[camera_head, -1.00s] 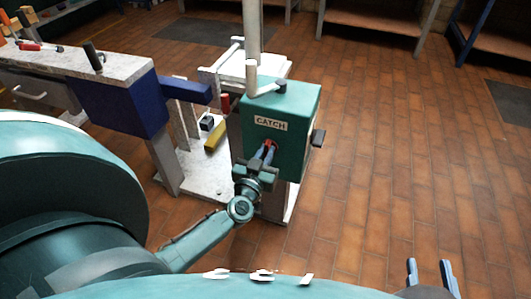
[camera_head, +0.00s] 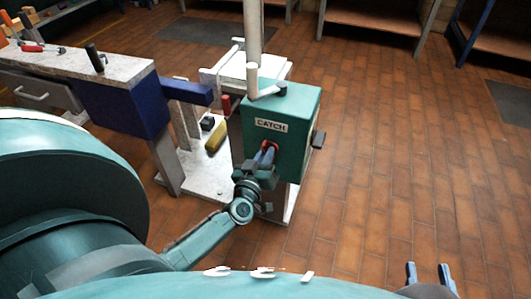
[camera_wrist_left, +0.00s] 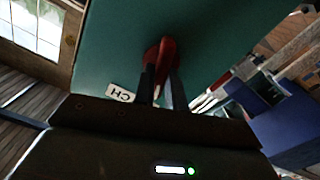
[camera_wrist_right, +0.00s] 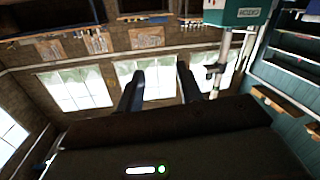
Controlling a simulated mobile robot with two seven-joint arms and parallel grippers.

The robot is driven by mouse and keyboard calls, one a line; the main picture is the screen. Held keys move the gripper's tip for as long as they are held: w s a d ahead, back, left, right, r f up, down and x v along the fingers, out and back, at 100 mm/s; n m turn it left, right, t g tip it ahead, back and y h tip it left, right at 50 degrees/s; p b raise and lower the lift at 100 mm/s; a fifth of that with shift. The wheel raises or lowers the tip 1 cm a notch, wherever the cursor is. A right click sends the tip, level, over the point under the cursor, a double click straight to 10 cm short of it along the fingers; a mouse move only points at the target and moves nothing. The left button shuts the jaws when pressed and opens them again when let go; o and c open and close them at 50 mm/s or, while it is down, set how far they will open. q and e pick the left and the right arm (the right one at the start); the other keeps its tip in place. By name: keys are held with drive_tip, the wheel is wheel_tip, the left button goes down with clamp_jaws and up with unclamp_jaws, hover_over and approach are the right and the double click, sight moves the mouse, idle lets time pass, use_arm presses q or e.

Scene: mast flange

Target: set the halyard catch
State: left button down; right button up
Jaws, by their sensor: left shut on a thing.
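The halyard catch is a red lever (camera_head: 270,146) on the front of a teal box (camera_head: 296,108) with a white CATCH label (camera_head: 271,125). My left gripper (camera_head: 266,157) is at the box front, just below the label, with its fingers shut on the red lever. In the left wrist view the red lever (camera_wrist_left: 166,52) stands between the two fingertips (camera_wrist_left: 161,75), against the teal face. The fingers partly hide the lever. My right gripper (camera_head: 430,275) is low at the right of the head view, open and empty; its fingers (camera_wrist_right: 160,80) are apart in the right wrist view.
A dark knob (camera_head: 318,139) sticks out at the box's right side. A workbench (camera_head: 110,65) with a blue block (camera_head: 125,103) stands left. The tiled floor at right is clear.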

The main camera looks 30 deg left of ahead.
use_arm(q)
drive_tip(key=shift+a+f+n+b, duration=0.1)
drive_tip(key=shift+n+b, duration=0.1)
drive_tip(key=shift+n, duration=2.1)
drive_tip(key=shift+a+f+n+b, duration=0.1)
drive_tip(key=shift+n+b, duration=0.15)
drive_tip(key=shift+n, duration=2.05)
drive_tip(key=shift+a+f+n+b, duration=0.1)
drive_tip(key=shift+n+b, duration=0.1)
drive_tip(key=shift+n, duration=2.1)
use_arm(e)
drive_tip(key=shift+a+t+y, duration=0.2)
drive_tip(key=shift+t+y, duration=0.1)
use_arm(q)
drive_tip(key=c, duration=1.5)
unclamp_jaws()
drive_tip(key=shift+o, duration=0.3)
use_arm(e)
drive_tip(key=shift+r, duration=0.1)
use_arm(q)
drive_tip(key=p+v, duration=0.1)
drive_tip(key=v, duration=1.2)
drive_tip(key=shift+p, duration=0.35)
use_arm(e)
drive_tip(key=shift+d+f+g+h, duration=0.25)
drive_tip(key=shift+g+h, duration=0.15)
drive_tip(key=shift+g, duration=0.1)
